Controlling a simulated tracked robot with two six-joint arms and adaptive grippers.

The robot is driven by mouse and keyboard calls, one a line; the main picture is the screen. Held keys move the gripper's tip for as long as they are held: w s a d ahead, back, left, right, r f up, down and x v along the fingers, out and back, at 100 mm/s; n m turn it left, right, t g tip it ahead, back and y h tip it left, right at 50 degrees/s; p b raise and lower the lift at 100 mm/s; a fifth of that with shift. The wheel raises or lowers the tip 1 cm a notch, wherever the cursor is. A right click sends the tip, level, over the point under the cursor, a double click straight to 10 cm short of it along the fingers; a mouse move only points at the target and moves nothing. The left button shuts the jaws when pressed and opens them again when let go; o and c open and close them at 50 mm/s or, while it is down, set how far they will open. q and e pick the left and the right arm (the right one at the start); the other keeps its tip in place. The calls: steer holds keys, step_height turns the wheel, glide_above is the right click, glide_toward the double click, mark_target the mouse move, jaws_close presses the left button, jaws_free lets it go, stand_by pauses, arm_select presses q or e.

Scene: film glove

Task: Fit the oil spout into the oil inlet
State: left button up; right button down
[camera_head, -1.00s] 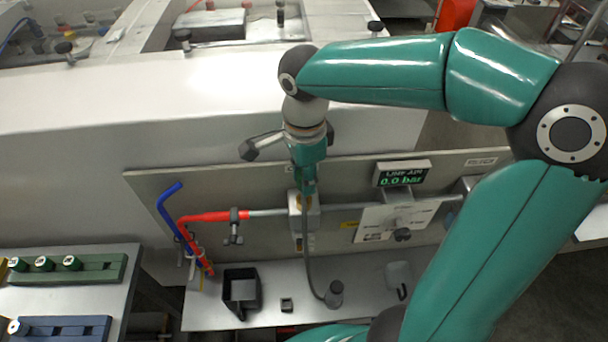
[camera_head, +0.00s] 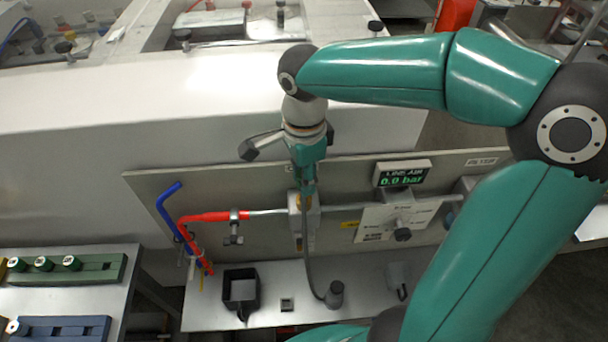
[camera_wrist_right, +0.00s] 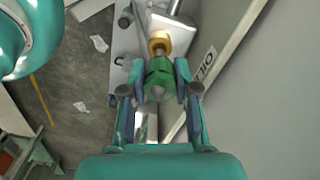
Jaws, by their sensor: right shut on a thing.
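My right gripper (camera_head: 307,184) points down in front of the grey panel in the head view. In the right wrist view its fingers (camera_wrist_right: 159,76) are shut on a green piece, the oil spout (camera_wrist_right: 157,84). Just beyond the spout is a brass ring, the oil inlet (camera_wrist_right: 159,40), on a pale block. The spout lines up closely with the ring, but I cannot tell whether its tip is inside, as the tip is hidden. An OIL label (camera_wrist_right: 207,63) is on the panel beside it. My left gripper is not in view.
A red pipe (camera_head: 212,216) and a blue pipe (camera_head: 167,194) stand left of the inlet. A gauge display (camera_head: 402,173) reads 0.0 bar at right. A black holder (camera_head: 228,304) and a grey bottle (camera_head: 334,296) stand on the shelf (camera_head: 360,308) below.

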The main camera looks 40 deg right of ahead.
steer(key=shift+f+b, duration=1.3)
steer(key=shift+f, duration=0.2)
steer(key=c, duration=0.8)
jaws_free()
steer(key=shift+r, duration=0.2)
step_height(320, 180, up, 12)
steer(key=shift+f, duration=0.25)
